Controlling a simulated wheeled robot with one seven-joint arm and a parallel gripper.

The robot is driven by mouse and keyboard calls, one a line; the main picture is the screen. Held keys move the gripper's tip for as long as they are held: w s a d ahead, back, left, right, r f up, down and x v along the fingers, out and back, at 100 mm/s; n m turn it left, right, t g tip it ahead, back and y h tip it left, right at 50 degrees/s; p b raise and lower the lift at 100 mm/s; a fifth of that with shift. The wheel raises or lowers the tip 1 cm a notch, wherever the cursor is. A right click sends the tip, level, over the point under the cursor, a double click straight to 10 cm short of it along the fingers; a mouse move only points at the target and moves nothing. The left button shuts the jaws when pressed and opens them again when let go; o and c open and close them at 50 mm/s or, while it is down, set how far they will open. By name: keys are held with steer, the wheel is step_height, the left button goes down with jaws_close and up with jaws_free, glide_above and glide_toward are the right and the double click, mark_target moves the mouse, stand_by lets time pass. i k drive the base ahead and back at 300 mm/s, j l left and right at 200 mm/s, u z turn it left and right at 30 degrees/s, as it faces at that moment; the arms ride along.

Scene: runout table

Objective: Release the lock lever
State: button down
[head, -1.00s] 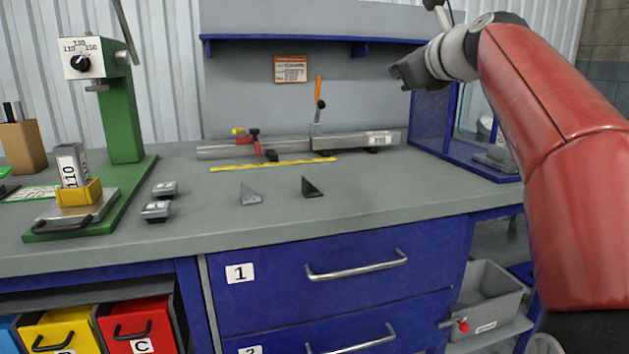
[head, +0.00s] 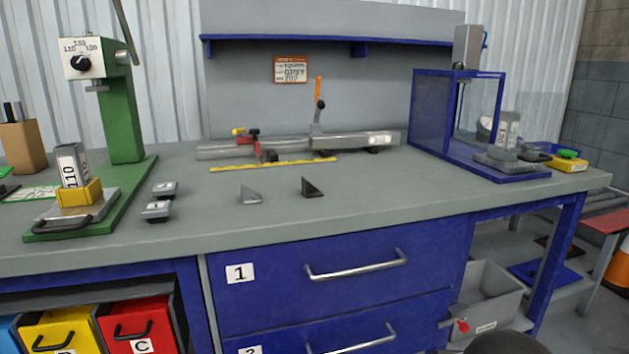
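A grey rail fixture (head: 350,142) lies on the bench towards the back. An upright lever with an orange handle (head: 319,92) and a dark knob below it stands on the rail. A small red clamp piece with a black top (head: 256,143) sits across the rail further left, beside a yellow knob (head: 238,132). The red piece lies slanted along the rail. I cannot tell from here which of these parts is the lock lever. My gripper is not in view, so its state is hidden.
A yellow scale strip (head: 225,168) lies in front of the rail. Two small wedges (head: 251,195) (head: 312,187) sit on the clear bench middle. A green press (head: 122,120) stands left, and a blue-framed enclosure (head: 432,105) stands right. An orange-red notice (head: 291,69) hangs behind.

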mark_target(242, 132)
steer(key=k+j, duration=0.1)
steer(key=j, duration=0.3)
steer(key=k+j, duration=0.1)
steer(key=j, duration=0.3)
steer(key=k+j, duration=0.1)
steer(key=j, duration=0.25)
steer(key=k+j, duration=0.1)
steer(key=j, duration=0.3)
steer(key=k+j, duration=0.1)
steer(key=j, duration=0.3)
steer(key=z, duration=0.05)
